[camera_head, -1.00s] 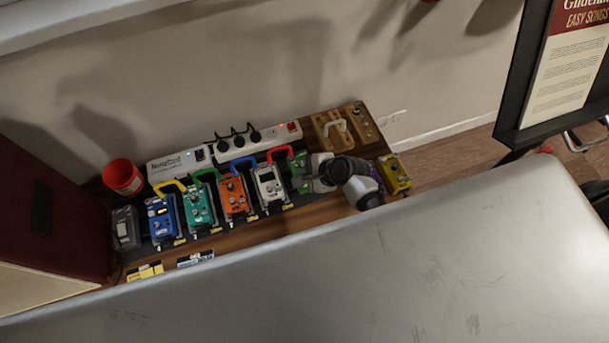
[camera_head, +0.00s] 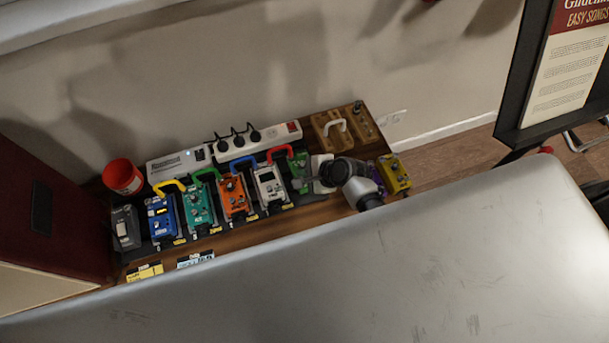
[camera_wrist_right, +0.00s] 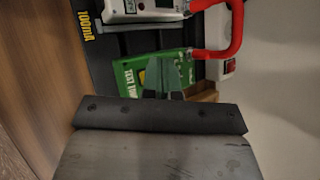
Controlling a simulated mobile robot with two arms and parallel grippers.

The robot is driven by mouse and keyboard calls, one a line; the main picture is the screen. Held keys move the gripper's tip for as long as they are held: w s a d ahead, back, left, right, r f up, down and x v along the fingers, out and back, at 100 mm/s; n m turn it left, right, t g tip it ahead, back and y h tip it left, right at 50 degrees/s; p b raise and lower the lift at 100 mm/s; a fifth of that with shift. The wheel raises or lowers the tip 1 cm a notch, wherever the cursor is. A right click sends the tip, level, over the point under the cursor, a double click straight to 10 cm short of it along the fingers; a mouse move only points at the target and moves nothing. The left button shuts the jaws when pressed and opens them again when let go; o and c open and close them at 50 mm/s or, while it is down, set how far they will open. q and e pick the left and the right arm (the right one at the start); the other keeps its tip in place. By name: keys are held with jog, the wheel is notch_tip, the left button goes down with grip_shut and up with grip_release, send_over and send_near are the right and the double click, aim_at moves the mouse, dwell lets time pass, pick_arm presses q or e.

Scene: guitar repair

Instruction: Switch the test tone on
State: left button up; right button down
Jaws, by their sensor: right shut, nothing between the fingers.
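The green test tone box (camera_wrist_right: 133,78) shows in the right wrist view, with white lettering partly cut off by my gripper. In the head view the green box (camera_head: 299,165) stands near the right end of the row of pedals. My right gripper (camera_wrist_right: 163,72) is shut and empty, its fingertips over the green box's face in the wrist view. I cannot tell whether they touch it. The switch and any lamp on the box cannot be made out. In the head view my right wrist comes in from the right beside the box. My left gripper is out of view.
A white pedal (camera_head: 270,185) with a red handle (camera_head: 280,150) stands left of the green box. A yellow pedal (camera_head: 394,174) stands to the right. A large grey surface (camera_head: 400,270) fills the foreground.

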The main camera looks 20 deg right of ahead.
jog(key=shift+f, duration=0.25)
dwell(0.5)
jog(key=shift+r, duration=0.1)
jog(key=shift+r+p, duration=0.6)
jog(key=shift+p, duration=0.2)
notch_tip(320, 180, up, 6)
jog(key=p, duration=0.7)
